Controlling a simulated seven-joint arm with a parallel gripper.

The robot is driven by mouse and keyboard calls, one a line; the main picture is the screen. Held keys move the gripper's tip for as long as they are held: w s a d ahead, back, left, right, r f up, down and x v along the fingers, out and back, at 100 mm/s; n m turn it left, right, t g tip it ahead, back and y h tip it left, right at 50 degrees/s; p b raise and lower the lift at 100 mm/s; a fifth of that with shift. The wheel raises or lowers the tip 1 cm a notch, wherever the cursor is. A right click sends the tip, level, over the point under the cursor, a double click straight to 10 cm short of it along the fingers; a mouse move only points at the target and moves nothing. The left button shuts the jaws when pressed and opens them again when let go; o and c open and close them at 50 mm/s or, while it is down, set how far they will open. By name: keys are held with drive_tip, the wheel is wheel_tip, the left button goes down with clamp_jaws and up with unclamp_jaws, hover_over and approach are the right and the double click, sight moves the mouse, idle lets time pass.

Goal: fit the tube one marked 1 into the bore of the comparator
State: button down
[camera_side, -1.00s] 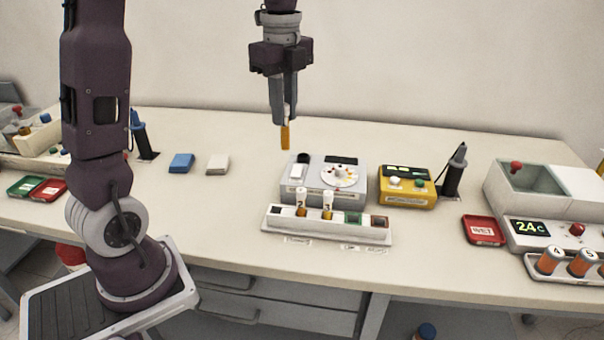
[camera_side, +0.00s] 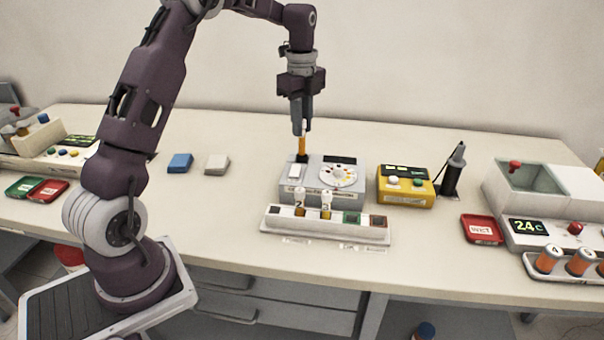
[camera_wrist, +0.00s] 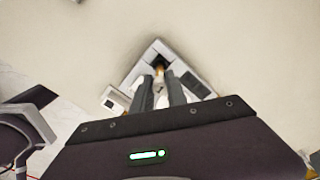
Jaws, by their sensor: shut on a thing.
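My gripper (camera_side: 301,129) is shut on an amber tube (camera_side: 302,146) and holds it upright, pointing down. The number on the tube cannot be read. The grey comparator (camera_side: 322,196) stands below, with a dial on top and a black bore (camera_side: 302,158) at its back left. The tube's lower end is at the bore's mouth; I cannot tell whether it is just above or slightly inside. In the wrist view the fingers (camera_wrist: 161,84) reach over the comparator (camera_wrist: 137,74), and a bit of amber (camera_wrist: 159,67) shows at the dark bore beyond the fingertips.
A white rack (camera_side: 281,224) with tubes 2 and 3 stands in front of the comparator. A yellow meter (camera_side: 407,199) and a black holder (camera_side: 450,180) are to its right. A blue block (camera_side: 180,163) and a pale block (camera_side: 217,164) lie left. A red tray (camera_side: 482,230) lies right.

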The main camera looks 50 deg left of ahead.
sight(302, 155)
drive_tip(key=shift+f, duration=2.75)
drive_tip(key=shift+f, duration=0.15)
drive_tip(key=c, duration=1.3)
unclamp_jaws()
